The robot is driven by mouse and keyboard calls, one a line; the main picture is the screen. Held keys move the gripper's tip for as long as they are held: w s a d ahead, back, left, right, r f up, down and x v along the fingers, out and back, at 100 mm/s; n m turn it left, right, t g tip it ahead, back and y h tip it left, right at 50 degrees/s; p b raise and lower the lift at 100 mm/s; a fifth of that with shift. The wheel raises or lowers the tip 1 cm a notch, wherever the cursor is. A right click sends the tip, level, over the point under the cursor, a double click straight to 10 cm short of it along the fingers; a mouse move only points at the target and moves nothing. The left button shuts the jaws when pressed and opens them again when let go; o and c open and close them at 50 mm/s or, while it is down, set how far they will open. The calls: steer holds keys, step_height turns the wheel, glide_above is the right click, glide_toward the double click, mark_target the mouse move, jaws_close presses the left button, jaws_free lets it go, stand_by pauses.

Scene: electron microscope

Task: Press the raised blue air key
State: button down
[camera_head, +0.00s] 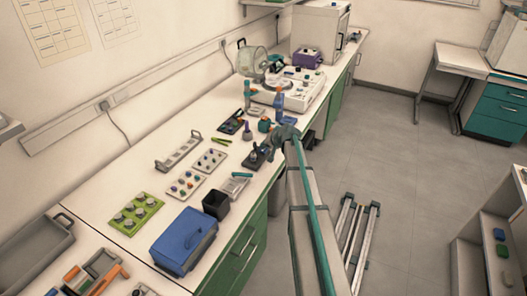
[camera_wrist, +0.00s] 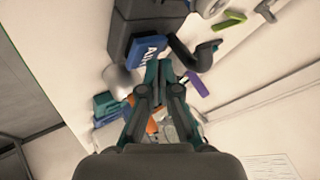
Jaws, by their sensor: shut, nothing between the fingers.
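The blue air key (camera_wrist: 146,50), with white lettering reading "AIR", shows in the wrist view on a dark grey block (camera_wrist: 142,15). My gripper (camera_wrist: 159,66) is shut and empty, its fingertips just below and beside the key in the picture. I cannot tell whether they touch it. In the head view my gripper is small beside a dark device (camera_head: 254,158) near the bench's front edge. The key cannot be made out clearly there.
A dark curved lever (camera_wrist: 196,54) stands right of the key in the wrist view. In the head view, a black bin (camera_head: 216,203), a blue case (camera_head: 185,241) and button panels (camera_head: 186,186) lie nearer on the white bench. A white instrument (camera_head: 298,92) stands farther back.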

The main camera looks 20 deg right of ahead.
mark_target(265, 150)
steer(key=shift+f+b, duration=0.6)
steer(key=shift+f, duration=0.1)
stand_by(0.8)
steer(key=shift+r, duration=0.15)
steer(key=shift+r+p, duration=0.3)
steer(key=shift+r, duration=0.65)
steer(key=shift+r, duration=0.1)
steer(key=shift+r+p, duration=0.75)
steer(key=shift+r, duration=1.7)
